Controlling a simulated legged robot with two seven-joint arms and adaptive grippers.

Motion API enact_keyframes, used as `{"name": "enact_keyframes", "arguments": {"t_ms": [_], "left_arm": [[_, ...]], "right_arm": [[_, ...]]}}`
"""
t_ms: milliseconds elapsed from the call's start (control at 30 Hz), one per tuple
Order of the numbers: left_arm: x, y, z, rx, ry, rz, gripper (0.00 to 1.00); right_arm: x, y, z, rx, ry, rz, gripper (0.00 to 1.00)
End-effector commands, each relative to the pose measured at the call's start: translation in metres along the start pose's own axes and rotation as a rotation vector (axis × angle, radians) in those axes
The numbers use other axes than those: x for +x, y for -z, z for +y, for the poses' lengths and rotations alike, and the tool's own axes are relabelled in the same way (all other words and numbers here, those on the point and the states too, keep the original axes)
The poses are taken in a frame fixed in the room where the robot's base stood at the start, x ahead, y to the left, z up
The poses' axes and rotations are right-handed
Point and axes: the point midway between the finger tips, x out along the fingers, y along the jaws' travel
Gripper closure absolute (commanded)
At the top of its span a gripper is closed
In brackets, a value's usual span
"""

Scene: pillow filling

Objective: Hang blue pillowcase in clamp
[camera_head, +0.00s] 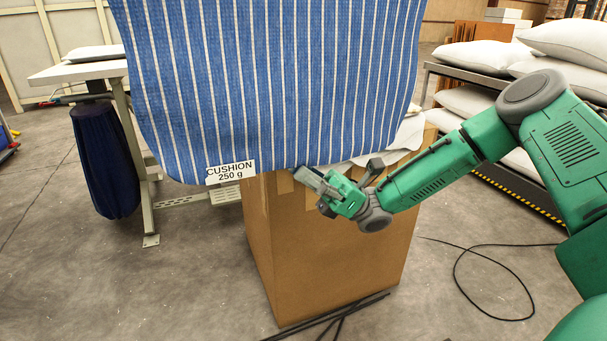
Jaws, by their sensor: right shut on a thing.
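The blue pillowcase (270,80) with white stripes hangs large across the top middle of the head view. Its upper part runs out of the frame. A white label (230,172) reading "CUSHION 250 g" is at its lower edge. My right gripper (312,180) is at the pillowcase's lower edge, right of the label, shut on the cloth there. The fingertips partly overlap the hem. The clamp cannot be made out in this view. My left gripper is not in view.
A tall cardboard box (325,240) stands behind and below the pillowcase, with white material (405,137) at its top. A table (75,72) with a dark blue bag (105,155) is left. A rack with white pillows (475,55) is right. Black cables (470,290) lie on the floor.

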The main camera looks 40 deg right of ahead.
Motion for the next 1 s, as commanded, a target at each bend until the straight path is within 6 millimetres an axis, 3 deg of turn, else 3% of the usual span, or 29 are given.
{"name": "enact_keyframes", "arguments": {"t_ms": [1000], "left_arm": [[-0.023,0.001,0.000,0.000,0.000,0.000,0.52]], "right_arm": [[0.032,-0.040,-0.004,0.006,0.012,-0.002,1.00]]}}
